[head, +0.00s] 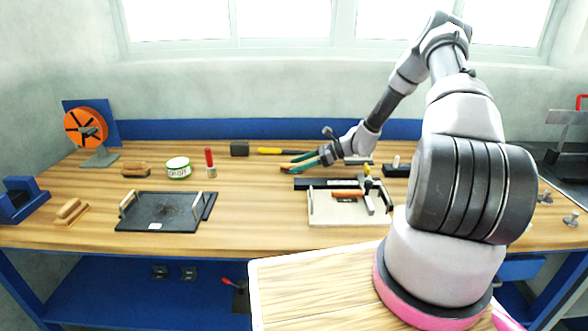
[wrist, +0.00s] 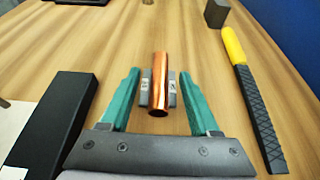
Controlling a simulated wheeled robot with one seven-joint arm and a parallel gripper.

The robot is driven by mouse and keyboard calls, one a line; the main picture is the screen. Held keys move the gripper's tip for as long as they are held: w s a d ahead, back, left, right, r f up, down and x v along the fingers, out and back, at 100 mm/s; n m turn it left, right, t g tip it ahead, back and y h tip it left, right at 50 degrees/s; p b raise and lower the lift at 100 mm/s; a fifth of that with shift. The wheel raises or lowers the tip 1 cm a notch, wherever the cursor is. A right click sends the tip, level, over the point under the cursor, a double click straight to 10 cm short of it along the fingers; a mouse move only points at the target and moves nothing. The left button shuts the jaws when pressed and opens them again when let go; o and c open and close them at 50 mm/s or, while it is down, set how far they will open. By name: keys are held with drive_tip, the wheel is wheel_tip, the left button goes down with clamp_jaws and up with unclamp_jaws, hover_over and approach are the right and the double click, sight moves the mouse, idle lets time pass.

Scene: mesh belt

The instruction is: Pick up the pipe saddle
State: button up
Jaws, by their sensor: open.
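The pipe saddle (wrist: 172,92) looks like a small grey block with light marks, showing on both sides of a copper pipe (wrist: 159,85) that rests in it. In the wrist view, my gripper (wrist: 160,76) is open, with one teal finger on each side of the saddle and pipe. A narrow gap shows between the fingers and the grey sides, so they appear apart. In the head view, my gripper (head: 290,164) is low over the back middle of the bench, and it mostly hides the saddle there.
A black bar (wrist: 52,120) lies left of my gripper and a yellow-handled file (wrist: 250,95) lies to the right. A dark block (head: 239,149) stands behind. A light tray (head: 325,215) with tools is in front.

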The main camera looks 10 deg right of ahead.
drive_tip(key=shift+w+a+f, duration=0.1)
drive_tip(key=shift+a+f, duration=0.15)
drive_tip(key=shift+a, duration=0.2)
clamp_jaws()
drive_tip(key=shift+r, duration=0.1)
